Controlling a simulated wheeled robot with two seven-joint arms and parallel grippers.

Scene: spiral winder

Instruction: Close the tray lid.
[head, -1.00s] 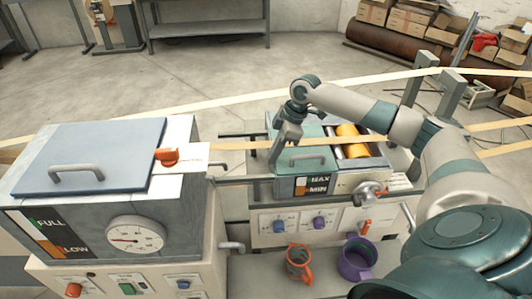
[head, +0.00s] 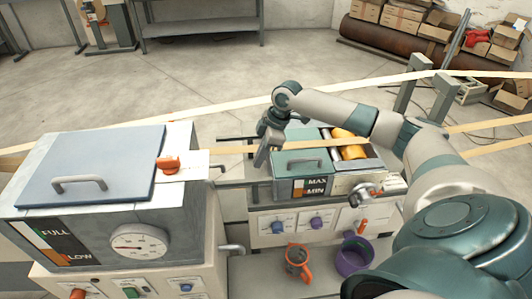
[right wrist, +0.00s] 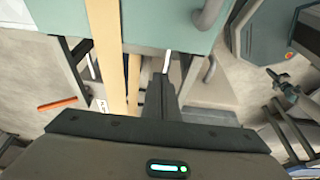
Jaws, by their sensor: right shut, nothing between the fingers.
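The green tray lid (head: 290,163) with a grey bar handle (head: 302,164) lies flat over the left part of the middle machine's tray. To its right a yellow roller (head: 346,142) shows uncovered. My right gripper (head: 266,158) is shut and empty, pointing down beside the lid's left edge. In the right wrist view the shut fingers (right wrist: 160,98) point toward the green surface (right wrist: 165,20) and its handle (right wrist: 208,12). I cannot tell whether they touch it. My left gripper is out of view.
A tan strip (head: 235,148) runs past the gripper and over the tray. A larger machine with a blue-grey lid (head: 95,165) and gauge (head: 140,243) stands left. An orange mug (head: 297,258) and a purple mug (head: 354,256) stand below the middle machine.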

